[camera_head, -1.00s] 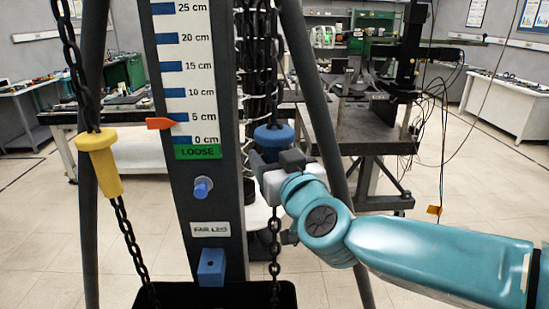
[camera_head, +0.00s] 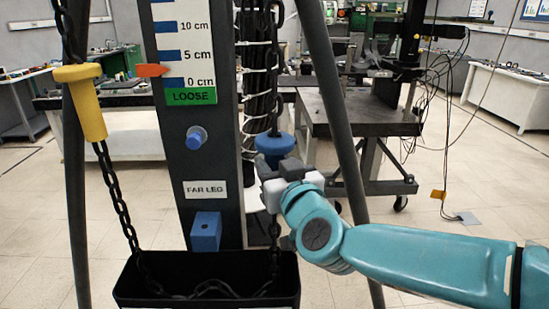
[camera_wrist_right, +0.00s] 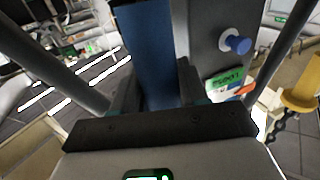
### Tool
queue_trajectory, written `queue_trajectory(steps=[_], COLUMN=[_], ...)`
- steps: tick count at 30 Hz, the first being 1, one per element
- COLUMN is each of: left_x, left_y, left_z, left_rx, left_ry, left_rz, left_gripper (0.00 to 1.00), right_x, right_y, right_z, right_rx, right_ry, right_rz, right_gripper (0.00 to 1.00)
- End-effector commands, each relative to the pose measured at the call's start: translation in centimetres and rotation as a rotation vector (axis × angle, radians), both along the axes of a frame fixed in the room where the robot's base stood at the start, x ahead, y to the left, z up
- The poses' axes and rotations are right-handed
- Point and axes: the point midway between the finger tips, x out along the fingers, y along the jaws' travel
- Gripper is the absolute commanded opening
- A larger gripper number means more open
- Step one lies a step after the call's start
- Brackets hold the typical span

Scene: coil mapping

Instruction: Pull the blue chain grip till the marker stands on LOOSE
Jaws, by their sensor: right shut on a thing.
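The blue chain grip (camera_head: 272,144) hangs on the dark chain right of the post. My right gripper (camera_head: 286,170) is shut on its lower part; in the right wrist view the blue grip (camera_wrist_right: 148,55) stands between the fingers. The orange marker (camera_head: 152,70) points at the scale (camera_head: 170,28) between 0 cm and 5 cm, nearer 0. It stands above the green LOOSE band (camera_head: 190,96). The marker's tip also shows in the right wrist view (camera_wrist_right: 245,90). My left gripper is out of view.
A yellow grip (camera_head: 84,102) hangs on the left chain. A black bin (camera_head: 205,283) below holds slack chain. The post carries a blue knob (camera_head: 195,138), a blue block (camera_head: 206,231) and a FAR LEG label (camera_head: 205,189). Dark frame legs (camera_head: 338,115) flank it.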

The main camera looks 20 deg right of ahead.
Motion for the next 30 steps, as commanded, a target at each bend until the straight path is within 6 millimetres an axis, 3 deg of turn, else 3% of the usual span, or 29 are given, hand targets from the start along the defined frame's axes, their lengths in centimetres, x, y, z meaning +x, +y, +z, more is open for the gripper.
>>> queue_trajectory(steps=[1, 9, 24, 25, 26, 30], left_x=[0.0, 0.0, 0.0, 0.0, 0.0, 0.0], left_y=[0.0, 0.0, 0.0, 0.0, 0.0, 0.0], left_z=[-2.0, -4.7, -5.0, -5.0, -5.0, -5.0], left_rx=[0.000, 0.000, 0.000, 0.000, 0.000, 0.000], left_ry=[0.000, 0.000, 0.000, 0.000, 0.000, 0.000], left_rz=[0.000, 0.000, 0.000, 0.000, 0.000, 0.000], left_gripper=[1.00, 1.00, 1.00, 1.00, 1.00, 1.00], right_x=[0.0, 0.0, 0.0, 0.0, 0.0, 0.0], right_y=[0.1, 0.1, 0.1, 0.1, 0.1, 0.1], right_z=[-2.6, -6.0, -6.4, -6.4, -6.4, -6.3], right_rx=[-0.002, -0.002, -0.001, -0.001, -0.001, -0.001], right_ry=[0.009, 0.010, 0.011, 0.010, 0.010, 0.007], right_rz=[0.002, 0.002, 0.003, 0.003, 0.003, 0.002], right_gripper=[0.00, 0.00, 0.00, 0.53, 0.63, 0.64])
